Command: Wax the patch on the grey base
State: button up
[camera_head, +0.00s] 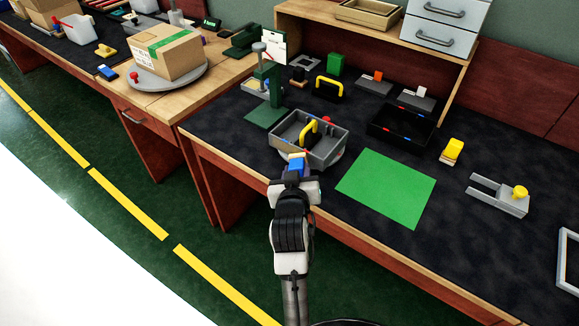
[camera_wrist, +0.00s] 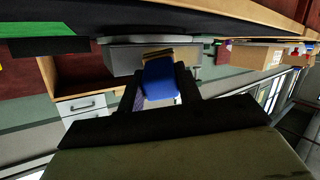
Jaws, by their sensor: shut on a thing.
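My gripper (camera_head: 294,176) is shut on a blue block (camera_head: 296,164) with a tan end, just in front of the grey bin. The wrist view shows the blue block (camera_wrist: 158,80) between both fingers, with its tan layered end (camera_wrist: 158,53) pointing away from me. Grey plates stand at the back of the bench: one bears an orange block (camera_head: 378,75), another (camera_head: 411,99) a white block. A grey forked base (camera_head: 499,204) with a yellow knob lies at the right. I cannot tell which grey base bears the patch.
The grey bin (camera_head: 328,148) with a yellow handle in it stands close to my gripper. A black bin (camera_head: 401,128), a green press (camera_head: 268,95) and a yellow block (camera_head: 453,148) stand around. The green mat (camera_head: 386,188) is clear.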

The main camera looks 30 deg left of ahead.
jog(key=shift+s+d+p, duration=0.2)
jog(key=shift+d+p, duration=0.25)
jog(key=shift+d, duration=2.25)
jog(key=shift+w+a+r+p, duration=0.15)
jog(key=shift+a+p, duration=0.2)
jog(key=shift+a, duration=0.95)
jog(key=shift+w+a+f+p, duration=0.1)
jog(key=shift+a+p, duration=0.25)
jog(key=shift+a, duration=0.95)
jog(key=shift+w+a+p, duration=0.2)
jog(key=shift+a, duration=2.35)
jog(key=shift+w+a+p, duration=0.15)
jog(key=shift+w+a, duration=0.05)
jog(key=shift+a, duration=2.3)
jog(key=shift+s, duration=0.1)
jog(key=shift+s+a, duration=0.2)
jog(key=shift+s, duration=2.7)
jog(key=s, duration=0.3)
jog(key=shift+a, duration=0.15)
